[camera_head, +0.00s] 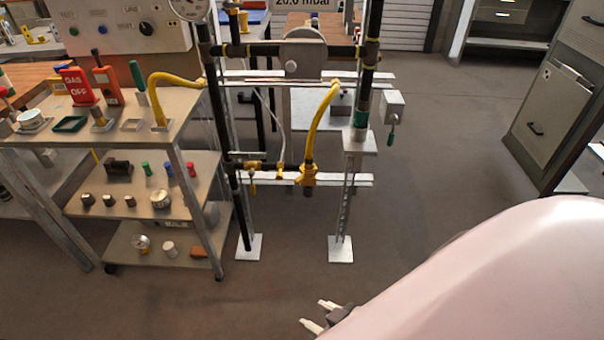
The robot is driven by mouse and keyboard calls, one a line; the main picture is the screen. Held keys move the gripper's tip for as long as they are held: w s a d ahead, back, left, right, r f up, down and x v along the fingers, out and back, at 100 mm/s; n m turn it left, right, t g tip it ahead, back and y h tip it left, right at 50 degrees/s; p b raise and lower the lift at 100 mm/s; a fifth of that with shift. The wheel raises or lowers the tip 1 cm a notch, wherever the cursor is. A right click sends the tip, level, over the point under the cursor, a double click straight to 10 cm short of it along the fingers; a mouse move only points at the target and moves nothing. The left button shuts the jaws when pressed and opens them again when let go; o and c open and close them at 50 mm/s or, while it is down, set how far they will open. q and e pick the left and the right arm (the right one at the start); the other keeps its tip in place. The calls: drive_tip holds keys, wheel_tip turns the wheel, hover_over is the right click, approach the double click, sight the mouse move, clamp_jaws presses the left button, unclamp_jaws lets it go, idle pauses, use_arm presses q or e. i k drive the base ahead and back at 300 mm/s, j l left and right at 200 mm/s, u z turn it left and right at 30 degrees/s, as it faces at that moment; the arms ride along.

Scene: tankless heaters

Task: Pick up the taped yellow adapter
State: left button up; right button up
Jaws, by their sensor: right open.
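A yellow fitting (308,174) sits on the lower horizontal pipe of the rack, below the end of a yellow hose (322,112). I cannot tell whether it is taped or is the adapter. Small yellow parts also show on the cart's top at left, too small to identify. My right gripper (319,315) is low in the view, in front of the rack and over the floor. Its two fingers are apart with nothing between them, well away from the fitting. My left gripper is not in view.
A metal cart (190,140) with three shelves stands left of the rack, holding a red GAS OFF tag (78,86), tools and small parts. The rack stands on white foot plates (341,248). A grey cabinet (560,90) stands at right. Floor between is clear.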

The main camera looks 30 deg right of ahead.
sight(308, 160)
drive_tip(key=l+z, duration=0.15)
drive_tip(key=l, duration=0.25)
drive_tip(key=i+l+z, duration=0.2)
drive_tip(key=l, duration=0.15)
drive_tip(key=l+z, duration=0.15)
drive_tip(key=l, duration=0.25)
drive_tip(key=i+l+z, duration=0.2)
drive_tip(key=l, duration=0.15)
drive_tip(key=i+l+z, duration=0.15)
drive_tip(key=l, duration=0.2)
drive_tip(key=i+l+z, duration=0.15)
drive_tip(key=l, duration=0.2)
drive_tip(key=k, duration=0.05)
